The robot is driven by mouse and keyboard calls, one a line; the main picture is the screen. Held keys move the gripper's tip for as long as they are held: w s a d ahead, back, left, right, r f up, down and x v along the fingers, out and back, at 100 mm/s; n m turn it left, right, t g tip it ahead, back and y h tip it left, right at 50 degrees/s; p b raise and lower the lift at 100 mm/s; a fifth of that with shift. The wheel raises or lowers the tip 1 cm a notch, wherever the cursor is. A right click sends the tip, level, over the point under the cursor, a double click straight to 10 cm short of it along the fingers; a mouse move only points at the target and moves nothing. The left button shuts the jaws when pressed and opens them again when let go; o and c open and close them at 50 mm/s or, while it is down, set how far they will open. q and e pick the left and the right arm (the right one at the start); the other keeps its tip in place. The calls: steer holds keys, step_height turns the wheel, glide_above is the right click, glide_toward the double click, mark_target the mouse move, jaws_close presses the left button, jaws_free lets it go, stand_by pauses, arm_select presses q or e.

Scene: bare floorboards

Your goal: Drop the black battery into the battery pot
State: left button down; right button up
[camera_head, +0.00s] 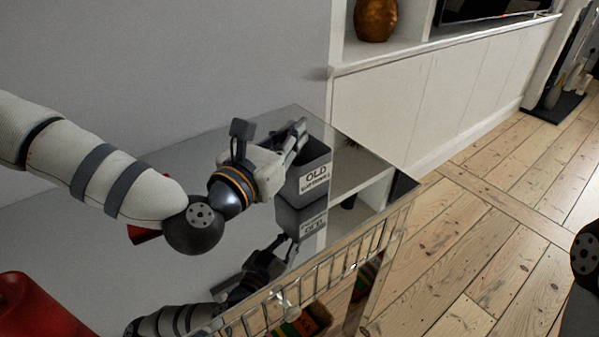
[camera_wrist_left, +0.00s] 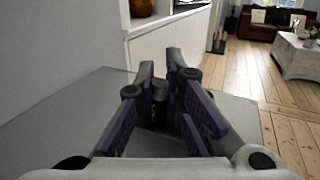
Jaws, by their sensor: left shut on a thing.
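The battery pot (camera_head: 314,180) is a dark grey square box lettered "OLD BATTERIES". It stands upright on the glossy table (camera_head: 115,243), near its right end. My left gripper (camera_head: 298,132) is at the pot's upper left, with its fingers by the rim. I cannot tell in the head view whether the fingertips are above the opening. In the left wrist view the fingers are shut on the black battery (camera_wrist_left: 160,90), a short dark cylinder. The battery is hidden in the head view, and the pot's inside is not visible. My right gripper is out of view.
A red rounded object (camera_head: 38,308) is at the lower left, and a red piece (camera_head: 143,234) shows behind my left arm. A white cabinet (camera_head: 425,110) stands behind. Bare floorboards (camera_head: 490,235) lie right.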

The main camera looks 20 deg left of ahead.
arm_select(q)
steer(key=c, duration=1.6)
jaws_free()
step_height(320, 180, up, 10)
steer(key=shift+r, duration=0.1)
